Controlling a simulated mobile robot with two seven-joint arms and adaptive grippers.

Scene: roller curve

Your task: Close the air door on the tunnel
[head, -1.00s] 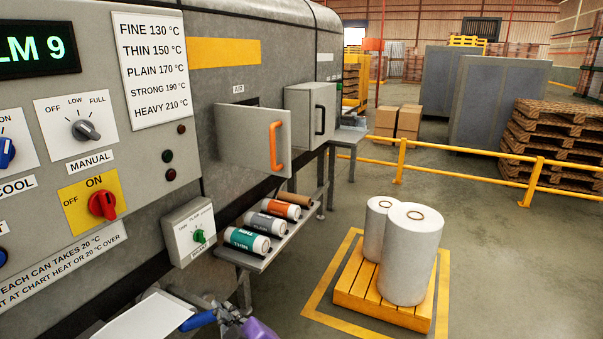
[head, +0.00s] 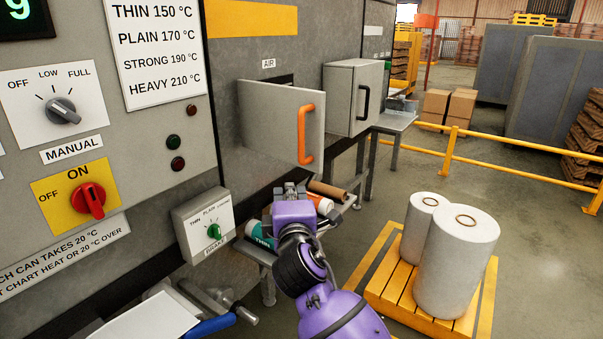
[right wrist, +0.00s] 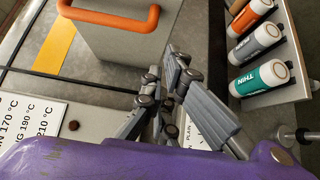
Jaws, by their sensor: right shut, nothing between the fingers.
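The air door (head: 270,118) is a grey panel on the tunnel (head: 230,75), below the AIR label. It stands open, swung out from the tunnel wall with a dark opening behind its top edge. Its orange handle (head: 306,135) is on the outer edge; the door (right wrist: 125,45) and handle (right wrist: 110,20) also show in the right wrist view. My right gripper (head: 291,187) is shut and empty, just below the door and apart from the handle. Its fingers also show in the right wrist view (right wrist: 162,85). My left gripper is not in view.
A grey box with a black handle (head: 350,98) is beyond the door. The brake box (head: 204,225) and a shelf of rolls (head: 262,240) lie below. White rolls (head: 455,262) stand on a yellow pallet (head: 400,285) at right. A yellow rail (head: 450,150) crosses behind.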

